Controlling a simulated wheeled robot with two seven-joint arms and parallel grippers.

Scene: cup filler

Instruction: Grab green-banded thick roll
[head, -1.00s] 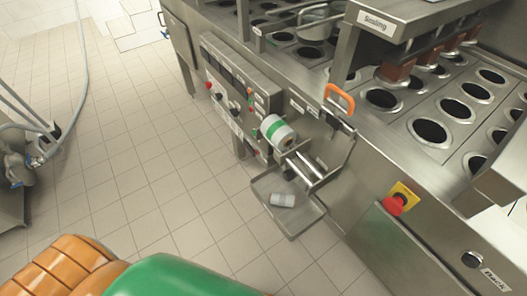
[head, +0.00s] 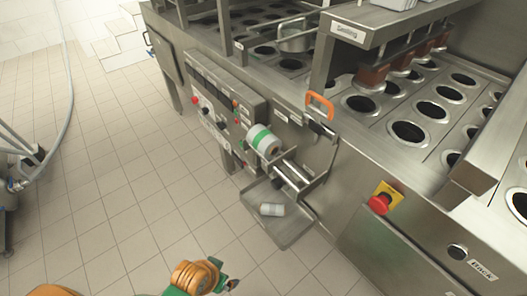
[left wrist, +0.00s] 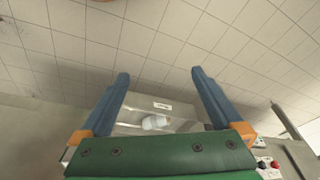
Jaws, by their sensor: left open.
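The thick white roll with a green band (head: 263,141) sits on the machine's front, above the roller bracket, in the head view. A smaller pale roll (head: 272,209) lies in the metal tray (head: 284,236) below it; it also shows in the left wrist view (left wrist: 155,122). My left gripper (left wrist: 158,78) is open and empty in the left wrist view, its two blue fingers wide apart, with the tray beyond and below them. In the head view part of my left arm shows at the bottom, apart from the roll. The green-banded roll is not clearly visible in the left wrist view.
The steel cup filler (head: 360,170) fills the right side. An orange handle (head: 320,103) and a red emergency button on yellow (head: 381,203) stick out of its front. A control panel (head: 217,108) is left of the roll.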

